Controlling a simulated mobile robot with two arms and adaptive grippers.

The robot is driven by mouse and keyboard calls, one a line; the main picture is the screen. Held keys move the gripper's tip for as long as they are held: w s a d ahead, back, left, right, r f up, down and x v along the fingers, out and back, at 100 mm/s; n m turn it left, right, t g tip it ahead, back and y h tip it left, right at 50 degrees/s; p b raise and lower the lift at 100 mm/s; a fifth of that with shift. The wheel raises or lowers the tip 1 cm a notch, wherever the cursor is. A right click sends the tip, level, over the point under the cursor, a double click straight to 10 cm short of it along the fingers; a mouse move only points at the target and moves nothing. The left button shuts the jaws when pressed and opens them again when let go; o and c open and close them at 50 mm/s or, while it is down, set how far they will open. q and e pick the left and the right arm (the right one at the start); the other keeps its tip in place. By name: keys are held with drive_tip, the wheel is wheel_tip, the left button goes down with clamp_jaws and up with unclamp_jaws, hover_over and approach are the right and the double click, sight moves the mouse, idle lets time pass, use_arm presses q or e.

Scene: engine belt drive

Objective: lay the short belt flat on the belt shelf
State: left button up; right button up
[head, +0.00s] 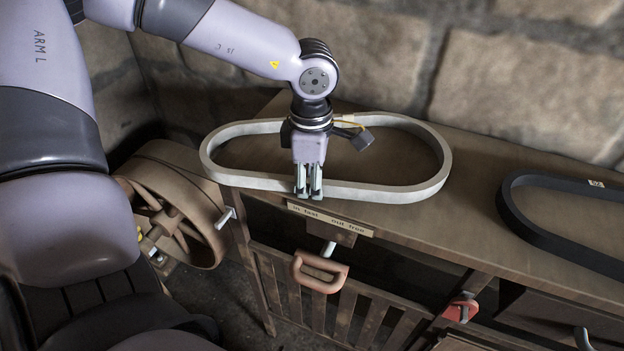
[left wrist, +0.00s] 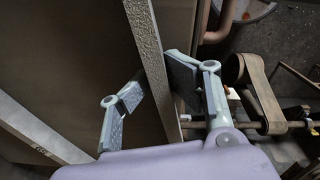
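A pale grey oval belt (head: 437,150), which I take as the short belt, is level at the left part of the wooden shelf top (head: 470,180). Its left end reaches past the shelf's left edge in the head view. I cannot tell whether it touches the wood. My left gripper (head: 308,192) points down at the belt's near run. In the left wrist view the belt's run (left wrist: 152,60) passes between the two fingers (left wrist: 155,95), close to the right finger and with a gap to the left one. My right gripper is not in view.
A black belt (head: 530,230) lies on the shelf at the right, cut off by the picture. A label plate (head: 330,220) and a red-brown handle (head: 318,275) are at the shelf's front. A large wheel (head: 180,215) stands at the left. Stone wall (head: 520,90) closes the back.

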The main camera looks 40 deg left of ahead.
use_arm(q)
wheel_tip(320, 180, up, 13)
drive_tip(key=b, duration=0.1)
drive_tip(key=shift+b, duration=0.4)
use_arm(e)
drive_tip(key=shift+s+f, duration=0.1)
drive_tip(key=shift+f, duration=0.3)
use_arm(q)
drive_tip(key=shift+f, duration=0.15)
